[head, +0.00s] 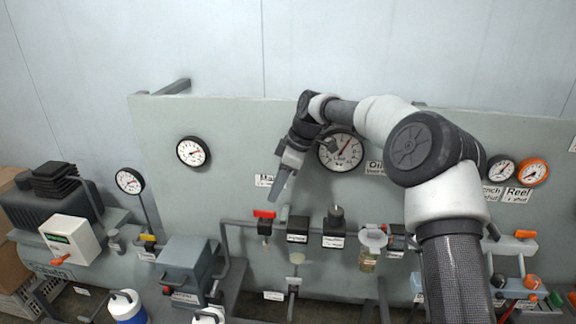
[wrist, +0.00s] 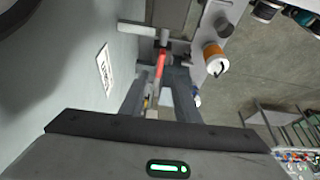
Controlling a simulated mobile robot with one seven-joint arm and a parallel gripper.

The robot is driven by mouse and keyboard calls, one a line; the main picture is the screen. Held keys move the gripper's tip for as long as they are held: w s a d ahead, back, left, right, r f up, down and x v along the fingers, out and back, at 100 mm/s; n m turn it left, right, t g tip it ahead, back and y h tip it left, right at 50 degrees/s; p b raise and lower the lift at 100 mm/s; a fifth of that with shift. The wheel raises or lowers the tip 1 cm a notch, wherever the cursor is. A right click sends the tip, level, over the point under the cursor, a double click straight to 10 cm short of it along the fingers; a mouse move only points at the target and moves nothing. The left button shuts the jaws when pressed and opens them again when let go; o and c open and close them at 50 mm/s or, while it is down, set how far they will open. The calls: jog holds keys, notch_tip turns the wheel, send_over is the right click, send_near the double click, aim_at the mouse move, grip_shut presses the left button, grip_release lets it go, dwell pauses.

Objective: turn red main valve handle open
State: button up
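The red valve handle (head: 264,214) sits on the pipework at the middle of the panel, on a dark valve body. In the wrist view the red handle (wrist: 160,64) shows beyond my fingertips, roughly in line with the gap between them. My gripper (head: 279,194) points downward, above and slightly right of the handle, and appears apart from it. In the wrist view, my gripper (wrist: 158,88) has two grey fingers with a gap between them, and nothing is held. A label (head: 264,181) beside the gripper is partly readable.
Several gauges, including a large one (head: 341,150), are on the panel. Dark regulators (head: 335,228) and a clear filter bowl (head: 370,250) stand right of the handle. A yellow handle (head: 148,238) and grey box (head: 186,265) are left. The panel above is mostly clear.

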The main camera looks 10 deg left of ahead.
jog(key=v, duration=0.9)
jog(key=shift+r, duration=0.3)
jog(key=s+d+r+m+t+h, duration=0.2)
jog(key=s+d+r+m, duration=0.3)
jog(key=s, duration=0.3)
jog(key=s+d+r+m+t+h, duration=0.1)
jog(key=s+d+r+m+h, duration=0.2)
jog(key=s+d, duration=0.5)
jog(key=s+d+f+m+t, duration=0.1)
jog(key=s+d+m, duration=0.4)
jog(key=s, duration=0.5)
jog(key=s+d+f+m+t, duration=0.1)
jog(key=s+d+f+m, duration=0.2)
jog(key=s, duration=0.6)
jog(key=d+m, duration=0.2)
jog(key=d, duration=0.1)
jog(key=shift+s+f+t, duration=0.3)
jog(key=shift+s+f, duration=0.05)
jog(key=shift+s, duration=0.05)
